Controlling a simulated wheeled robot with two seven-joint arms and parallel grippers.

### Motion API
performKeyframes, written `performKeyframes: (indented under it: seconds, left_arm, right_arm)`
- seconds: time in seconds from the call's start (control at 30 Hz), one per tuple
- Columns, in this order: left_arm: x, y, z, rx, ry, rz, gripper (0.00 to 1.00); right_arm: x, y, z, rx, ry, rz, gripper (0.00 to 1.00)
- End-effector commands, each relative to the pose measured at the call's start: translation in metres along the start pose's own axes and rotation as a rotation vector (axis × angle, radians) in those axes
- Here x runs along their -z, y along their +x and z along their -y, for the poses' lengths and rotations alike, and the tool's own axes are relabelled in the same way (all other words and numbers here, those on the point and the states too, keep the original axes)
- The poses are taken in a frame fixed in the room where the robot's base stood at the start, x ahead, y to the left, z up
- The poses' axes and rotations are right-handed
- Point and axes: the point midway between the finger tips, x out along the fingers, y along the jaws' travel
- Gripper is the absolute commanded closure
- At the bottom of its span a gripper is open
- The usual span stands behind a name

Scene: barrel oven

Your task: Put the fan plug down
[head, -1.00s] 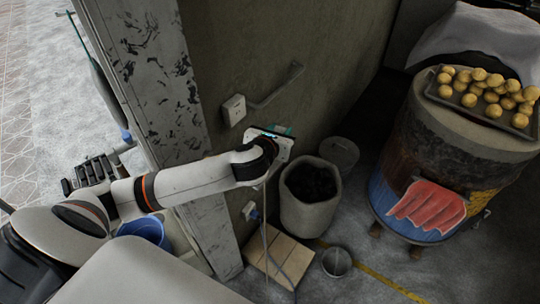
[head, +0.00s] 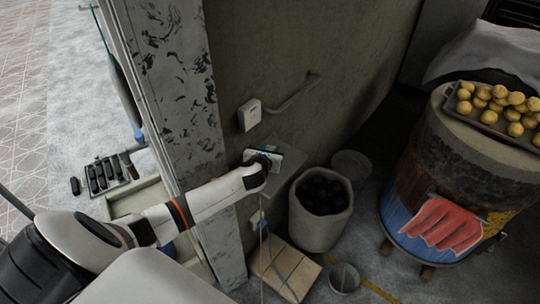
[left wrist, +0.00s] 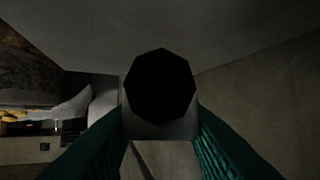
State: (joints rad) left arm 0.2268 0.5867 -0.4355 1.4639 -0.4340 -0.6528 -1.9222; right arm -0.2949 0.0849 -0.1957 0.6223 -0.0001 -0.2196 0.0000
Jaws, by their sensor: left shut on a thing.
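My left gripper (head: 264,156) is beside the concrete wall, below and right of the white wall socket (head: 249,114). Its jaws are shut on a dark piece, taken to be the fan plug (left wrist: 160,85), which shows as a black eight-sided shape between the teal fingers in the left wrist view. In the head view the plug is hidden by the gripper. A thin pale cord (head: 262,240) hangs below the gripper. My right gripper is in neither view.
A grey bin of dark lumps (head: 321,205) stands right of the gripper. A barrel oven (head: 440,170) with a tray of round buns (head: 500,107) stands at the right.

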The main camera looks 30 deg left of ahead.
Motion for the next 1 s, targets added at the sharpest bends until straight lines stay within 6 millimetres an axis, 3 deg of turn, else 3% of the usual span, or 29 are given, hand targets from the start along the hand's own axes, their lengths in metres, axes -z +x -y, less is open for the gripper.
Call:
performKeyframes:
  seconds: [0.1,0.8,0.83,0.93,1.0]
  left_arm:
    - [-0.018,0.007,-0.001,0.000,-0.002,0.003,0.94]
    - [-0.029,0.012,0.000,-0.001,0.000,0.000,0.94]
    - [-0.029,0.012,0.000,-0.001,0.000,0.001,0.66]
    - [-0.029,0.012,-0.001,-0.001,0.000,0.001,0.50]
    - [-0.029,0.012,-0.001,-0.001,0.000,0.001,0.46]
  right_arm:
    - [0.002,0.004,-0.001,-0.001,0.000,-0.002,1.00]
    - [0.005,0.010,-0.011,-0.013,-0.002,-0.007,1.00]
    - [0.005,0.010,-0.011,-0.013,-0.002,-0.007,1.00]
    - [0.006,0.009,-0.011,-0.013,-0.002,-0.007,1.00]
    - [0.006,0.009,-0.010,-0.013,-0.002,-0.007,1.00]
